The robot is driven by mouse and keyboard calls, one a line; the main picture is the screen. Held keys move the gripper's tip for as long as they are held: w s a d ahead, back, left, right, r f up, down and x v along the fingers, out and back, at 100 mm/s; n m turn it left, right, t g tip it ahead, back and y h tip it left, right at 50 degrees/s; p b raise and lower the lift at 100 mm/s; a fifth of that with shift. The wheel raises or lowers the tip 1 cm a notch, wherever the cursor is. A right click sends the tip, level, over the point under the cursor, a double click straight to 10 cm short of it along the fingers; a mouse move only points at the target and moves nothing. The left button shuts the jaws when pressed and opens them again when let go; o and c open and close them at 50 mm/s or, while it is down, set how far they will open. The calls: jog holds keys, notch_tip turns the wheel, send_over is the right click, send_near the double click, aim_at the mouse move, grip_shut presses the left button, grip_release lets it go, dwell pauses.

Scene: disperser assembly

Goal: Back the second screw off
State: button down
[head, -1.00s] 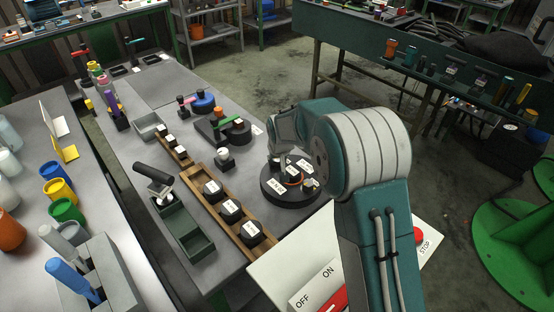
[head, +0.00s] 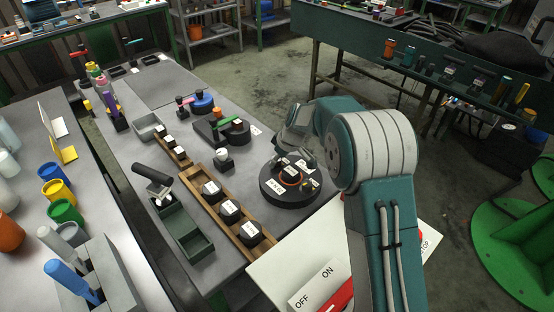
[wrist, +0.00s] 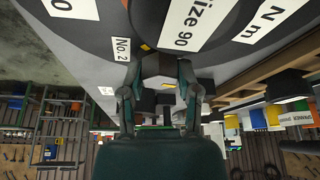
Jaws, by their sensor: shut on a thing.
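A round black disperser base (head: 272,197) sits on the grey bench, with white labels, an orange ring (head: 290,180) and a small yellow-marked part on top. In the wrist view its dark face with a "Size 90" label (wrist: 192,22) fills the top. My gripper (head: 290,157) is over the base's far side in the head view. In the wrist view my gripper (wrist: 160,85) is shut on a grey faceted piece, apparently the screw (wrist: 160,68). The head view does not show the screw clearly, so I cannot tell whether it still touches the base.
A wooden rack (head: 243,234) with black labelled parts stands left of the base. A white panel with ON and OFF labels (head: 314,287) is at the front. A "No. 2" label (wrist: 122,49) shows in the wrist view.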

jog(key=shift+f+n, duration=0.1)
jog(key=shift+n, duration=0.4)
jog(key=shift+c, duration=1.6)
grip_release()
jog(key=shift+w, duration=0.1)
jog(key=v, duration=1.2)
jog(key=shift+w, duration=0.15)
jog(key=shift+d, duration=0.1)
